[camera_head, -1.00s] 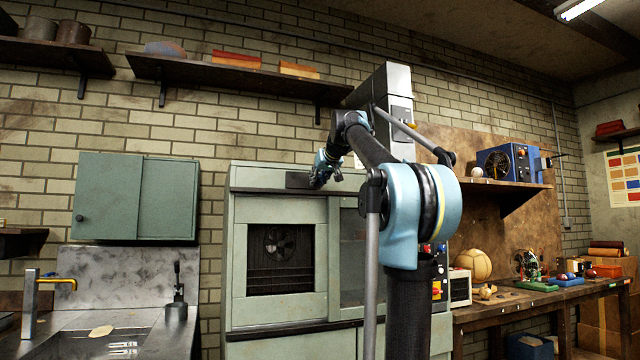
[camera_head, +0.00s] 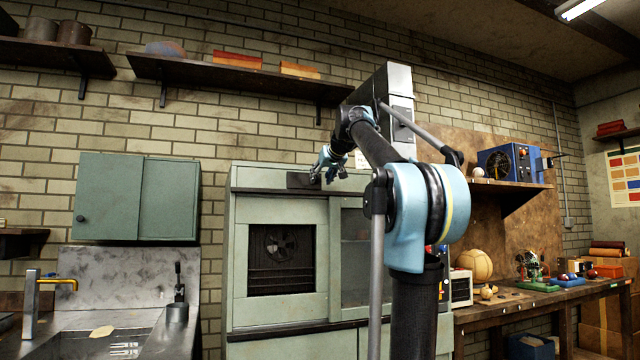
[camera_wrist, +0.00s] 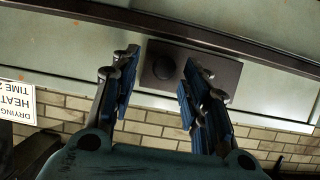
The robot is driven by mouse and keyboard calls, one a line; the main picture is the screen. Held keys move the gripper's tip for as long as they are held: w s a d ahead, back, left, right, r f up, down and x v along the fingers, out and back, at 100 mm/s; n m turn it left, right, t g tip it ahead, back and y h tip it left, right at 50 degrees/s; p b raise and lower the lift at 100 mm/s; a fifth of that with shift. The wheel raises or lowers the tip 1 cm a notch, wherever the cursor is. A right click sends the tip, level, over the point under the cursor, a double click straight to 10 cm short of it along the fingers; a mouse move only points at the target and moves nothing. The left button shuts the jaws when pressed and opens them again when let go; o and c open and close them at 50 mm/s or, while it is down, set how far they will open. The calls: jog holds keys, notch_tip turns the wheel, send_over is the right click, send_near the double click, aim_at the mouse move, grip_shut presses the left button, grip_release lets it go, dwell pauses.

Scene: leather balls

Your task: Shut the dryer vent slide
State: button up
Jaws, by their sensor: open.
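The dryer is the tall pale green cabinet (camera_head: 240,250) against the brick wall. Its vent slide appears to be the dark flat plate (camera_head: 299,181) near the top of the front, partly hidden behind my gripper (camera_head: 329,170). In the wrist view, the dark plate (camera_wrist: 215,73) carries a round black knob (camera_wrist: 164,67). My gripper (camera_wrist: 161,62) is open, with one finger on each side of the knob in the picture. I see no clear contact, and cannot tell how deep the fingers reach.
A dark rail (camera_wrist: 100,13) runs along the cabinet above the plate in the wrist view. A printed label (camera_wrist: 17,103) is at the left. A wall shelf (camera_head: 235,77) hangs above the dryer. A workbench (camera_head: 500,304) with balls and tools stands at the right.

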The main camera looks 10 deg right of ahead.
jog(key=v, duration=1)
jog(key=shift+d+f, duration=0.1)
jog(key=shift+f, duration=0.05)
jog(key=s+f+g+h, duration=0.1)
jog(key=s+f+g, duration=0.4)
jog(key=f, duration=1.3)
jog(key=s+f+m, duration=0.1)
jog(key=s+f, duration=0.9)
jog(key=f, duration=0.8)
jog(key=s+f+g+h, duration=0.1)
jog(key=s+f+g, duration=0.4)
jog(key=f, duration=1.4)
jog(key=s+d+f+m+h, duration=0.1)
jog(key=s+d+f, duration=0.2)
jog(key=s+f, duration=1.1)
notch_tip(320, 180, down, 5)
jog(key=shift+s+d+r+m+g, duration=0.2)
jog(key=shift+s+m+g, duration=0.1)
jog(key=shift+s+g, duration=0.1)
